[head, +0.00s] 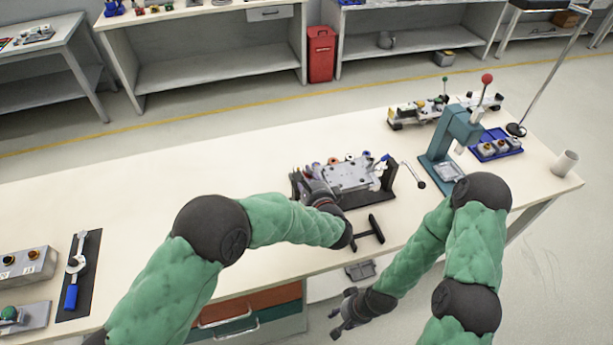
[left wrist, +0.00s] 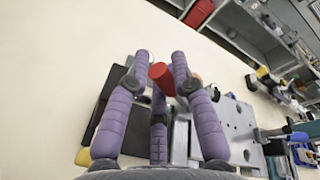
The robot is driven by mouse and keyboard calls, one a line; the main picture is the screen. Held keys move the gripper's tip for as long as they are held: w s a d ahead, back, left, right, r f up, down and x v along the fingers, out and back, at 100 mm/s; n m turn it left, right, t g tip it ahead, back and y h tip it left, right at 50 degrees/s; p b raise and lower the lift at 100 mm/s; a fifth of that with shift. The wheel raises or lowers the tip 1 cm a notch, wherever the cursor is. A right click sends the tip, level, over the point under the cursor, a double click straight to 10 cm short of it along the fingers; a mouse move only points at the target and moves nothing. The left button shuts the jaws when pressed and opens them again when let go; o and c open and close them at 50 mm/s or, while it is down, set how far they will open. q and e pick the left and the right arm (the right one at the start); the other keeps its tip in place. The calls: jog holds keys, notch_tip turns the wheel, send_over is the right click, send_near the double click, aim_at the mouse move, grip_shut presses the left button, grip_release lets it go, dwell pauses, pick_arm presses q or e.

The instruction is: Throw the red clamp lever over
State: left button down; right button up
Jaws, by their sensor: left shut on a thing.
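The red clamp lever (left wrist: 160,76) shows in the left wrist view as a red knob between the fingers of my left gripper (left wrist: 162,72). The fingers are closed in on it from both sides; its lower part is hidden by them. In the head view my left gripper (head: 308,180) is at the left end of a grey metal fixture (head: 352,176) on a black base, and the lever cannot be told apart there. The fixture's grey plate also shows in the left wrist view (left wrist: 237,128). My right gripper (head: 345,318) hangs in front of the bench edge, fingers apart and empty.
A black T-shaped handle (head: 371,231) lies in front of the fixture on the bench (head: 130,210). A wrench on a dark mat (head: 84,270) lies left. The bench's left middle is clear.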

pick_arm(q)
jog(key=m, duration=0.1)
jog(key=d+r+m+y, duration=0.1)
jog(key=m, duration=0.1)
jog(key=shift+w+r+p, duration=0.15)
jog(key=shift+p, duration=0.15)
jog(key=shift+w+d+r+m+y+p, duration=0.15)
jog(key=shift+d+m+y, duration=0.1)
jog(key=shift+m, duration=0.35)
jog(key=shift+d+r+m+y+p, duration=0.15)
jog(key=shift+d+m+y, duration=0.1)
jog(key=shift+m, duration=0.35)
jog(key=c, duration=1.3)
grip_release()
jog(key=v, duration=1.2)
jog(key=shift+r, duration=0.1)
